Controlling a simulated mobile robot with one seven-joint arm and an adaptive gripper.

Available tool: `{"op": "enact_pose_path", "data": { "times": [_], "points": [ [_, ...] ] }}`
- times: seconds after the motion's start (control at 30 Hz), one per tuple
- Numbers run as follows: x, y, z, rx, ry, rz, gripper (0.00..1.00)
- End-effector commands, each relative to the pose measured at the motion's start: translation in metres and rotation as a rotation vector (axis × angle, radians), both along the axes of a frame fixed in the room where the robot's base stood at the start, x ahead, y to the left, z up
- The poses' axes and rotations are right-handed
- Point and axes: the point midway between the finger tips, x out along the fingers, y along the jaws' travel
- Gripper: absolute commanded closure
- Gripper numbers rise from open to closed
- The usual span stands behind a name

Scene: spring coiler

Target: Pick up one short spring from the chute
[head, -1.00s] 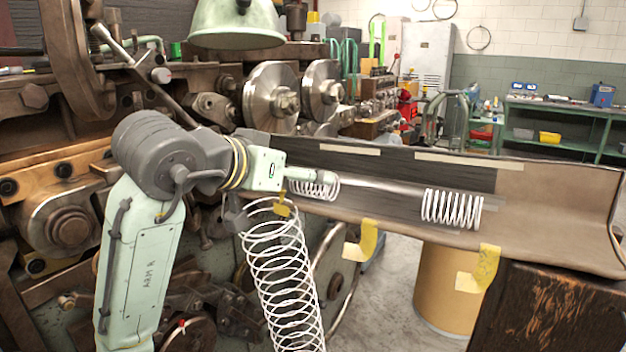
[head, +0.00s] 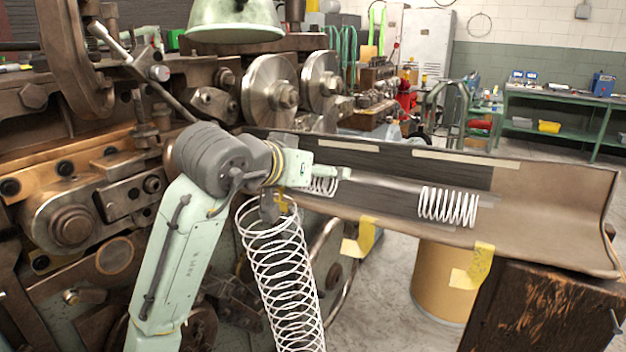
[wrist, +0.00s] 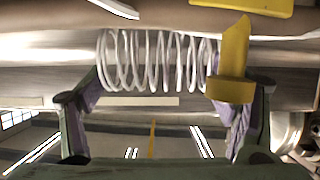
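Two short white springs lie in the chute (head: 560,215). One short spring (head: 448,206) lies farther right, apart from my gripper. The other short spring (head: 321,187) is at the left, partly hidden behind my gripper (head: 335,172). In the wrist view a white short spring (wrist: 155,60) lies lengthwise across the gap between my spread fingers (wrist: 160,105). Its ends are close to the finger pads; I cannot tell whether they touch.
A long white spring (head: 282,275) hangs below and in front of my gripper. Yellow tape (head: 364,240) hangs on the chute's front edge. Coiler wheels (head: 270,85) stand behind the chute's left end. A brown drum (head: 440,285) stands under the chute, a worn wooden block (head: 550,310) at front right.

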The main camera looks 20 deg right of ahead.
Motion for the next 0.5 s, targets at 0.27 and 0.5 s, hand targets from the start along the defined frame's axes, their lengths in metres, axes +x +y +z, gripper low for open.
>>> {"op": "enact_pose_path", "data": {
  "times": [0.27,0.5],
  "points": [
    [-0.0001,0.0002,0.0002,0.000,0.000,0.000,0.41],
    [-0.0002,0.0002,0.0003,0.000,0.000,0.000,0.57]
  ]
}}
